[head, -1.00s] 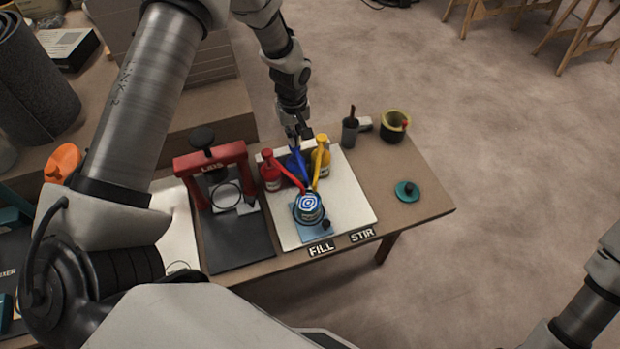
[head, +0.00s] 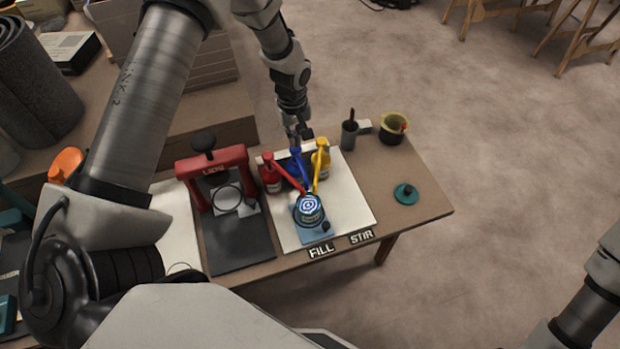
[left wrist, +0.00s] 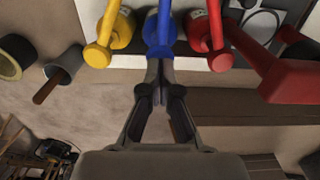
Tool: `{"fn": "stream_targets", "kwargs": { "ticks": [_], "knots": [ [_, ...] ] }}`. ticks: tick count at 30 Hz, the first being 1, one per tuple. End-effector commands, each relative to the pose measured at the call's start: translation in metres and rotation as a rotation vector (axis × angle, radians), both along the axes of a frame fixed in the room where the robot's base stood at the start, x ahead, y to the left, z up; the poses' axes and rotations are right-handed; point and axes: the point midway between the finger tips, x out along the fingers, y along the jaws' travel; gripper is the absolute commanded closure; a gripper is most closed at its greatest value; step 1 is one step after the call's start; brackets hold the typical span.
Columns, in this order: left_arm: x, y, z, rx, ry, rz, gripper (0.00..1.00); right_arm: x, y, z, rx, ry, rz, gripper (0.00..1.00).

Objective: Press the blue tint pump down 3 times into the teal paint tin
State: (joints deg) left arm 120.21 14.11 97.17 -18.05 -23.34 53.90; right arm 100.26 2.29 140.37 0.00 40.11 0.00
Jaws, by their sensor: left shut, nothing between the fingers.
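The blue tint pump (head: 295,154) stands between the red pump (head: 270,176) and the yellow pump (head: 321,158) on the white board. Its spout points toward the teal paint tin (head: 311,217), whose top shows blue and white rings. My left gripper (head: 301,137) is shut and empty, just behind and above the blue pump's head. In the left wrist view, the closed fingertips (left wrist: 160,68) are right at the blue pump head (left wrist: 160,45); I cannot tell if they touch. My right gripper is outside the views; only part of that arm shows.
A red press (head: 214,172) stands left of the white board (head: 352,205). A teal lid (head: 405,193), a dark cup with a stick (head: 349,134) and a yellow-rimmed pot (head: 394,127) are to the right. FILL (head: 321,251) and STIR (head: 361,237) labels mark the front edge.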

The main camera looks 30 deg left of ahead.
Motion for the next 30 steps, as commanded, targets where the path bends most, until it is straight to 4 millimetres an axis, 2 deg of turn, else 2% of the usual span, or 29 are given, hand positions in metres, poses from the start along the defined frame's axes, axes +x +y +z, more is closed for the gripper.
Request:
{"fn": "stream_targets", "kwargs": {
  "ticks": [25, 30],
  "knots": [
    [0.000, 0.000, -0.032, 0.000, 0.001, 0.000, 1.00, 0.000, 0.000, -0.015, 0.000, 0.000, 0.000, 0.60],
    [-0.001, 0.000, -0.030, 0.000, 0.001, 0.000, 1.00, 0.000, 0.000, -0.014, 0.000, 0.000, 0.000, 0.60]
  ]
}}
